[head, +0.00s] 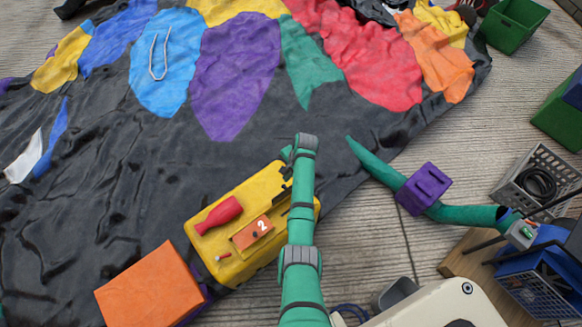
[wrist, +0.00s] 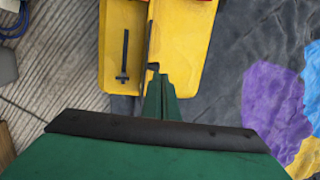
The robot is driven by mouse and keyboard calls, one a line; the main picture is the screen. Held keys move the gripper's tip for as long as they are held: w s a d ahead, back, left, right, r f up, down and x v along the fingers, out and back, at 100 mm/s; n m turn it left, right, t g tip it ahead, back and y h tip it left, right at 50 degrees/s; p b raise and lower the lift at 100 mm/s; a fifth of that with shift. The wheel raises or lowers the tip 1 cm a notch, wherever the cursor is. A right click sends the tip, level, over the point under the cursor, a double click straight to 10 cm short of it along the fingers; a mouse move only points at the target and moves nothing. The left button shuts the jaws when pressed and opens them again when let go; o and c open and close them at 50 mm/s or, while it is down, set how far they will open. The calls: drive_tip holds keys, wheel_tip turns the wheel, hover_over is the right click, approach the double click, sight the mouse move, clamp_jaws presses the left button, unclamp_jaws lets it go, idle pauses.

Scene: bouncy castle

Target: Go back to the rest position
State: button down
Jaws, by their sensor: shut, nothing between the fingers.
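My gripper (wrist: 159,88) shows in the wrist view as narrow green fingers, shut together and empty. They appear over the edge of a yellow case (wrist: 190,45), but I cannot tell the gap between them. In the head view my green arm reaches up the middle of the picture. It covers the right part of the yellow case (head: 205,255), and the gripper's fingertips are not clear there. A red bottle (head: 218,215) and an orange block marked 2 (head: 252,232) lie on the case.
A deflated black castle sheet with coloured patches (head: 235,70) spreads over the plank floor. An orange box (head: 152,285) stands at lower left. A green tube (head: 460,214) passes by a purple block (head: 423,188). A grey crate (head: 510,185) and green bin (head: 512,25) stand right.

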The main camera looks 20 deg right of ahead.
drive_tip(key=w+v, duration=0.1)
drive_tip(key=v, duration=0.7)
drive_tip(key=shift+s+r, duration=0.2)
drive_tip(key=shift+r, duration=0.05)
drive_tip(key=s+a+f+n+t+h, duration=0.2)
drive_tip(key=s+a+f+n+t, duration=0.1)
drive_tip(key=s+a+f, duration=0.6)
drive_tip(key=s+a+n+t+h, duration=0.25)
drive_tip(key=s+a+n, duration=0.2)
drive_tip(key=s, duration=0.65)
drive_tip(key=s+a+r+n+t, duration=0.2)
drive_tip(key=s+r, duration=0.4)
drive_tip(key=r, duration=0.4)
drive_tip(key=s+a+r+n+t+y, duration=0.1)
drive_tip(key=s+a+r+n+t, duration=0.2)
drive_tip(key=r, duration=0.7)
drive_tip(key=s+a+r+n+t+y, duration=0.1)
drive_tip(key=s+a+r+n+t, duration=0.1)
drive_tip(key=s+a+r, duration=0.4)
drive_tip(key=s+r+t, duration=0.1)
drive_tip(key=s+r, duration=0.2)
drive_tip(key=r, duration=0.1)
